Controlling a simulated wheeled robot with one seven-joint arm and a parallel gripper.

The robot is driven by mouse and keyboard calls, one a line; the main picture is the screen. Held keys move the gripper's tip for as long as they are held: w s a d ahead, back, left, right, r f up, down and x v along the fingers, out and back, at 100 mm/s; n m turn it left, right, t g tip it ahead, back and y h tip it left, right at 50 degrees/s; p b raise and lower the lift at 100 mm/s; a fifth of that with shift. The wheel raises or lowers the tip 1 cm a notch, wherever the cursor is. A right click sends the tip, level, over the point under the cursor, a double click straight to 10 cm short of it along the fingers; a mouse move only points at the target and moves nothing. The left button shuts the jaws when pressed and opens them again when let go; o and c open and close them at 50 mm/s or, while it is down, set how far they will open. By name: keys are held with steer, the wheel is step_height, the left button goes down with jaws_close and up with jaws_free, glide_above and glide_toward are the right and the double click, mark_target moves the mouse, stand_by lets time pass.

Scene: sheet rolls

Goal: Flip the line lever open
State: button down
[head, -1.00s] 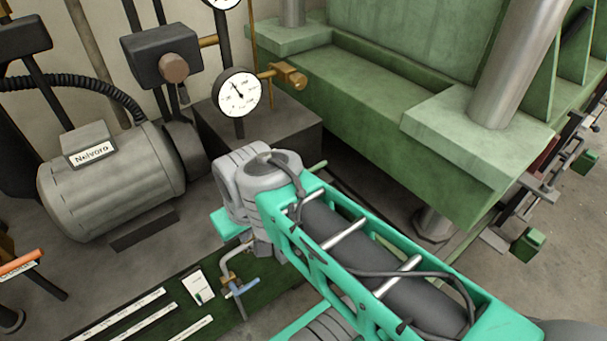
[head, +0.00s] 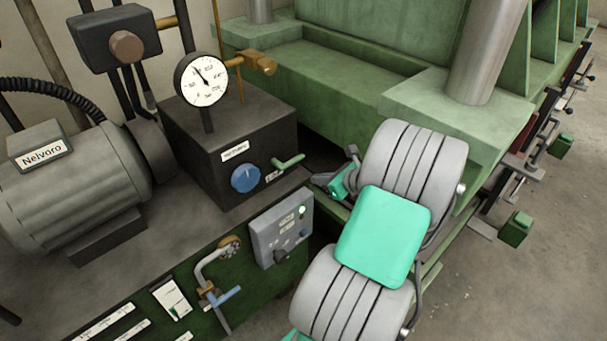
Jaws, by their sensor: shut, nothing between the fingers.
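Two levers show in the head view, and I cannot tell by its label which is the line lever. A green lever (head: 289,161) sticks out from the front of the dark box, right of a blue knob (head: 245,178). A blue-handled lever (head: 222,297) sits on a bent pipe valve at the front of the green base. My gripper (head: 318,179) is small in view, just right of and below the green lever and apart from it. Its fingers point left and are shut on nothing. My arm hides what lies behind it.
The dark box (head: 225,135) carries a pressure gauge (head: 201,79). A grey control panel (head: 281,228) with a green light stands below it. A grey motor (head: 65,190) is at left. The green press frame (head: 420,125) rises close behind my arm.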

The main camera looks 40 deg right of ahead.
steer(key=shift+s+d+f+m+t, duration=0.1)
steer(key=shift+s+d+m+t, duration=0.25)
steer(key=shift+d+m, duration=0.4)
steer(key=x, duration=0.9)
steer(key=shift+w+f, duration=0.1)
steer(key=shift+f, duration=0.15)
steer(key=r, duration=0.2)
steer(key=w+r, duration=0.1)
steer(key=shift+w+r+p, duration=0.15)
steer(key=shift+r+p, duration=0.2)
